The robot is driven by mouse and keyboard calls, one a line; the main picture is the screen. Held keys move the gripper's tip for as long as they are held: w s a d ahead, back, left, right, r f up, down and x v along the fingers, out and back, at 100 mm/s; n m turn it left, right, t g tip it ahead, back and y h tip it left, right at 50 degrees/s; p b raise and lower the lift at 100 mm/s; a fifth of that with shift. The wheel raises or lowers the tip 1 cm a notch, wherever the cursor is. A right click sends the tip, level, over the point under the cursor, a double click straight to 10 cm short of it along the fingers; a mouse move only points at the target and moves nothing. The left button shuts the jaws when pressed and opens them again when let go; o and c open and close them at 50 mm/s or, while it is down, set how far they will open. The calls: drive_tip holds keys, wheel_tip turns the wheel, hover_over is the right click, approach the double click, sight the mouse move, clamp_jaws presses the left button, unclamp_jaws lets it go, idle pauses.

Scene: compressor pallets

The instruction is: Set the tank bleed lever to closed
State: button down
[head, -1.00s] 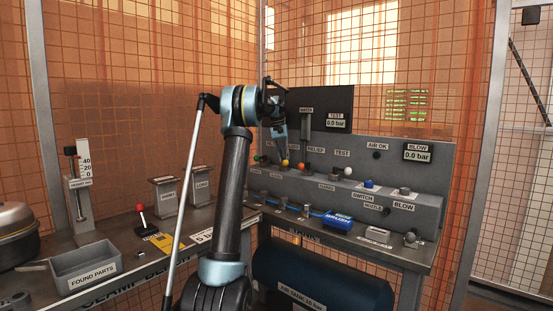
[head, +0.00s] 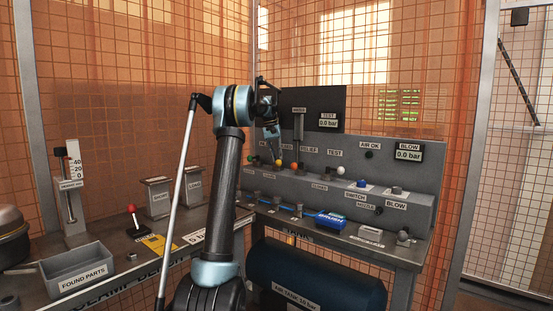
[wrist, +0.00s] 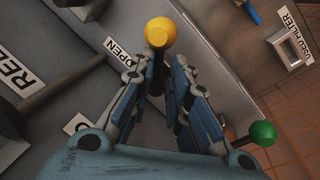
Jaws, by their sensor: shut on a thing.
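A lever with a yellow ball knob (wrist: 160,32) stands between my fingertips in the wrist view, beside an OPEN label (wrist: 116,49). My gripper (wrist: 163,65) is shut on this lever just below the knob. In the head view the yellow knob (head: 279,163) sits on the panel's ledge, with my gripper (head: 273,150) at it. The lever's own name label is not readable, so I cannot confirm that it is the tank bleed lever.
A green knob (wrist: 262,133) is close beside my right finger. An orange knob (head: 295,166) and a white knob (head: 340,170) stand further right on the ledge. A grey FOUND PARTS bin (head: 78,272) is at left.

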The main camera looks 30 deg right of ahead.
drive_tip(key=c, duration=1.7)
unclamp_jaws()
drive_tip(key=shift+w+a+f, duration=0.2)
drive_tip(key=shift+w+a, duration=0.1)
drive_tip(key=shift+w, duration=0.1)
drive_tip(key=shift+s+d, duration=0.1)
drive_tip(key=shift+s+r, duration=0.1)
drive_tip(key=shift+r, duration=0.1)
wheel_tip(320, 180, up, 11)
drive_tip(key=w+a, duration=0.1)
drive_tip(key=shift+w+a+r, duration=0.2)
drive_tip(key=shift+w+a, duration=0.15)
drive_tip(key=shift+a, duration=0.05)
drive_tip(key=shift+c, duration=0.6)
